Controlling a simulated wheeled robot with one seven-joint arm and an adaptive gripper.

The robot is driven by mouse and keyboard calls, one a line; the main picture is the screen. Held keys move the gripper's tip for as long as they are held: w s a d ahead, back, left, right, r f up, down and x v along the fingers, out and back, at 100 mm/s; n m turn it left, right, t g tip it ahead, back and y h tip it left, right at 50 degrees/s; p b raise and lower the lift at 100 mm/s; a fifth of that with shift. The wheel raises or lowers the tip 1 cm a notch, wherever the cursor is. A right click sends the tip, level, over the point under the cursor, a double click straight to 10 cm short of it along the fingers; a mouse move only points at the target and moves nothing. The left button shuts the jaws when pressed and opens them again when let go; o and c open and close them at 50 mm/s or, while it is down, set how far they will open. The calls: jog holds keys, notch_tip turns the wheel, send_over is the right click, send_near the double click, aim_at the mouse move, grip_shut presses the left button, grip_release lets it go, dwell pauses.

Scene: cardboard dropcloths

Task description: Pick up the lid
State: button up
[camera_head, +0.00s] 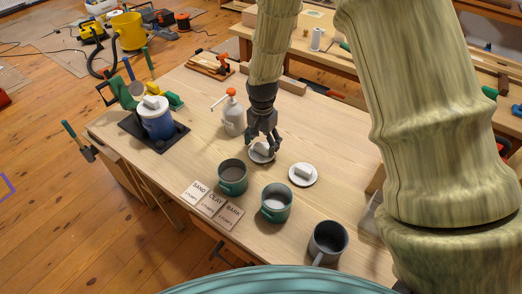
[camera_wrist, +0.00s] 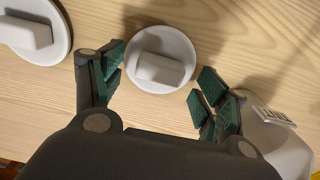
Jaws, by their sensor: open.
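A small round white lid with a block-shaped handle (camera_head: 256,157) lies flat on the table directly below my gripper (camera_head: 263,138). In the wrist view this lid (camera_wrist: 160,58) sits ahead of and between the fingertips of my gripper (camera_wrist: 160,83). The fingers are spread apart with nothing between their pads, and I cannot tell the remaining height. A second similar lid (camera_head: 303,175) lies to the right in the head view, and it also shows at the wrist view's upper left (camera_wrist: 35,36). A blue canister (camera_head: 155,120) at the table's left has a white block-handled top (camera_head: 154,102).
Two green mugs (camera_head: 232,178) (camera_head: 276,203) and a grey mug (camera_head: 327,243) stand nearer the front. Label cards (camera_head: 211,205) lie at the front edge.

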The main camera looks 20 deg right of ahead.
jog(key=shift+s+f, duration=0.1)
jog(key=shift+f, duration=0.85)
jog(key=c, duration=0.9)
jog(key=shift+r, duration=0.1)
